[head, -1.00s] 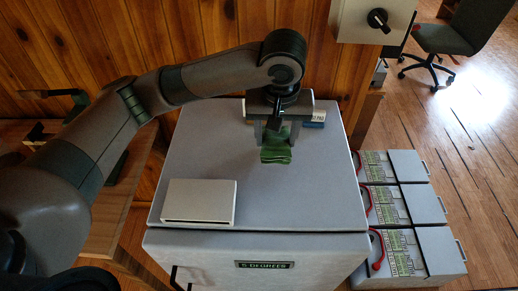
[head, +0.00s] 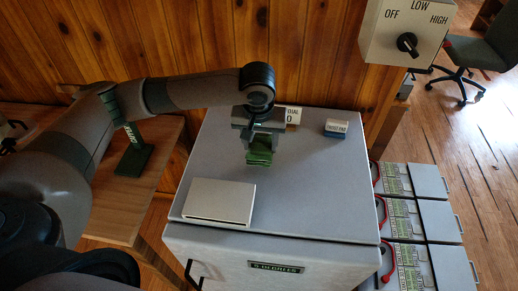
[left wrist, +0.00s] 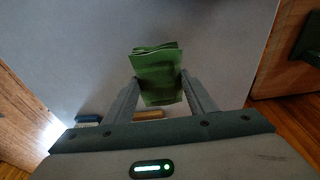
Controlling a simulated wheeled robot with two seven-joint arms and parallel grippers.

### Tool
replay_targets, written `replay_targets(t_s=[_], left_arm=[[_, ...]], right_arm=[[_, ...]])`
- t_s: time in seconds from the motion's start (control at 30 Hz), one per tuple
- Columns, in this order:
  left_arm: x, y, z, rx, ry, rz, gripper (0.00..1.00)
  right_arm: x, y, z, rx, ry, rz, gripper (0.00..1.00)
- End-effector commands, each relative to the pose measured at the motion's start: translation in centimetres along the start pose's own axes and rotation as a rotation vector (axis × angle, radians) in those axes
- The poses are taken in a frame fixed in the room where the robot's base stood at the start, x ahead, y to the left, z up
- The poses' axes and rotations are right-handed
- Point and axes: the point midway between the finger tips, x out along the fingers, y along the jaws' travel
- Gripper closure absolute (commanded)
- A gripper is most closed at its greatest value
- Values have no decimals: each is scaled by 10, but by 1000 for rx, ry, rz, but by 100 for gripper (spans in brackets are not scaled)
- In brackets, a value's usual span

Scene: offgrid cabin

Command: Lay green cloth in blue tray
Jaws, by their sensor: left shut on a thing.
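The green cloth (head: 260,156), a small folded stack, is pinched in my left gripper (head: 262,146) over the grey top of the cabinet. In the left wrist view the cloth (left wrist: 157,75) sits between the two fingers of the gripper (left wrist: 160,92), which are shut on it. I cannot tell how high it hangs above the surface. I see no blue tray in either view. My right gripper is not in view.
A white flat box (head: 219,202) lies on the cabinet top (head: 310,190) in front of the cloth. A small blue-sided labelled block (head: 336,128) and a tan-based one (head: 292,116) stand behind it. A switch box (head: 406,35) hangs at the upper right. Batteries (head: 420,220) stand right.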

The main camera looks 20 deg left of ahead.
Motion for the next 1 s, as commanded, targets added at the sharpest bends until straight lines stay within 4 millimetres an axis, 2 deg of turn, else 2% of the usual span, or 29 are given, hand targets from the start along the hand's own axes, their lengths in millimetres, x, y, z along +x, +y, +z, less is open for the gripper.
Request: replay_targets(t_s=[0.47,0.8,1.0], left_arm=[[6,-4,0,0,-2,-1,74],[40,-4,7,1,-2,-1,74],[43,-4,7,1,0,0,74]], right_arm=[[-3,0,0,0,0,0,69],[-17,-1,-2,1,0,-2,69],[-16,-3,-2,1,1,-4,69]])
